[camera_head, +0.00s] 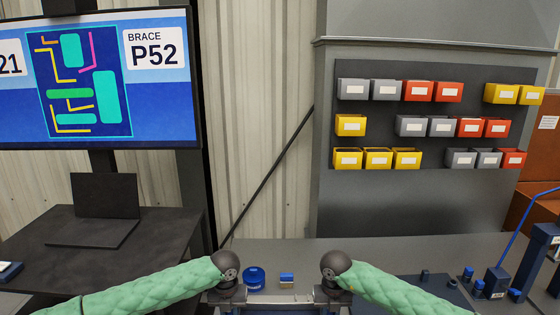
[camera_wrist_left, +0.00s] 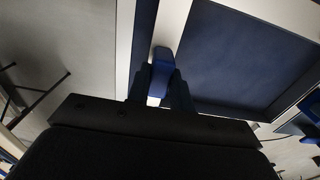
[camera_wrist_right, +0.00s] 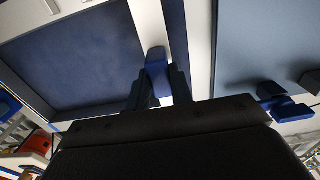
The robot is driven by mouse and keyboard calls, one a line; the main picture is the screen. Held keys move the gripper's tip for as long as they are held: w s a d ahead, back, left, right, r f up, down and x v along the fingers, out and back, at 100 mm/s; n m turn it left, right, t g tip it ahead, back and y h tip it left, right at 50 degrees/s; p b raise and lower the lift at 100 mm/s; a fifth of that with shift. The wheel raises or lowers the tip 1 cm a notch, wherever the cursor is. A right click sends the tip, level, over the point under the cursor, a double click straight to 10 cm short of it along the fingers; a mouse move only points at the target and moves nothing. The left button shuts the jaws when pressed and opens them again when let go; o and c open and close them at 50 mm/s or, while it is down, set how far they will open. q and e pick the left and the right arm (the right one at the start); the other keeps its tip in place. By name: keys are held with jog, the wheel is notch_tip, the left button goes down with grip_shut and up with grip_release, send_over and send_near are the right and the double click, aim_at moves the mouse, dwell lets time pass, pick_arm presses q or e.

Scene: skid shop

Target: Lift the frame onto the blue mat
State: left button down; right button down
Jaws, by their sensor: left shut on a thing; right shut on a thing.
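The frame shows as pale bars in the left wrist view (camera_wrist_left: 176,22) and the right wrist view (camera_wrist_right: 150,22). My left gripper (camera_wrist_left: 160,90) is shut on a blue grip block (camera_wrist_left: 161,62) on one bar. My right gripper (camera_wrist_right: 158,88) is shut on a matching blue block (camera_wrist_right: 156,58) on the opposite bar. A dark blue surface, likely the blue mat (camera_wrist_left: 245,60), fills the frame's opening, and a narrow blue strip runs outside each bar. I cannot tell whether the frame touches it. In the head view the frame is mostly cut off by the bottom edge.
A blue round dish (camera_head: 254,278) and a small blue-and-yellow block (camera_head: 287,280) stand on the grey bench just beyond my grippers. Blue fixtures (camera_head: 495,281) stand at the right. Coloured bins (camera_head: 418,91) hang behind. A laptop (camera_head: 100,215) and a screen (camera_head: 95,80) are at left.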

jog(key=c, duration=1.2)
grip_release()
jog(key=shift+o, duration=0.4)
pick_arm(q)
jog(key=c, duration=1.2)
grip_release()
jog(key=shift+o, duration=0.4)
jog(key=shift+r, duration=3.5)
pick_arm(e)
jog(key=shift+r, duration=3.55)
